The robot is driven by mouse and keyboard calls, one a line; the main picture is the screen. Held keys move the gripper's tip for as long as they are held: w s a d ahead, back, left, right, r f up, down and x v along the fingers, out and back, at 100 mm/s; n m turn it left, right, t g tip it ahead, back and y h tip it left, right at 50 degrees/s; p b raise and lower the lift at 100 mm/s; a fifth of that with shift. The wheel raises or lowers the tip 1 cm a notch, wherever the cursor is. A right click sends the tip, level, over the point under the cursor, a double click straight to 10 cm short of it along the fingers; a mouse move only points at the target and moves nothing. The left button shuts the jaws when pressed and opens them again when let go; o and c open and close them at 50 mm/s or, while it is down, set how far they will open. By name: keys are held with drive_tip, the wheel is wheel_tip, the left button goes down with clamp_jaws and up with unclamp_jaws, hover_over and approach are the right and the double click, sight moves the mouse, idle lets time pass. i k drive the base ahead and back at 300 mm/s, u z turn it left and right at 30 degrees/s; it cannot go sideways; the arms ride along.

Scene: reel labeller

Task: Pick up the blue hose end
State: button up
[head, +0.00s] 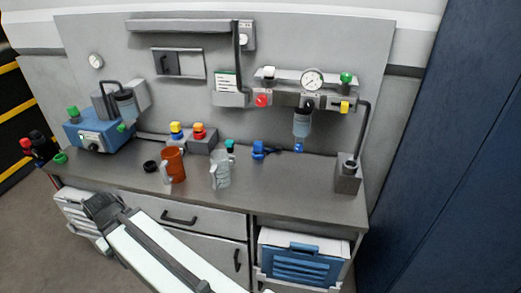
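A blue fitting (259,149) lies on the grey bench top right of centre, towards the back, with a short dark piece running right from it. A smaller blue piece (298,148) sits near the far end of that dark piece, below a hanging clear bowl. I cannot tell for certain which of the two is the hose end. My gripper (100,207) is at the lower left, by the bench's front edge and well apart from both. Its dark fingers are too small to show whether they are open.
A clear jug (221,172) and an orange jug (174,165) stand left of the blue fitting. A grey block with a bent pipe (348,176) stands at the right end. Gauges and valves (312,81) overhang the back. The bench's front right is clear.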

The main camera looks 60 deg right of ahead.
sight(258, 145)
drive_tip(key=z, duration=0.05)
drive_tip(key=i, duration=0.95)
drive_tip(key=u, duration=0.1)
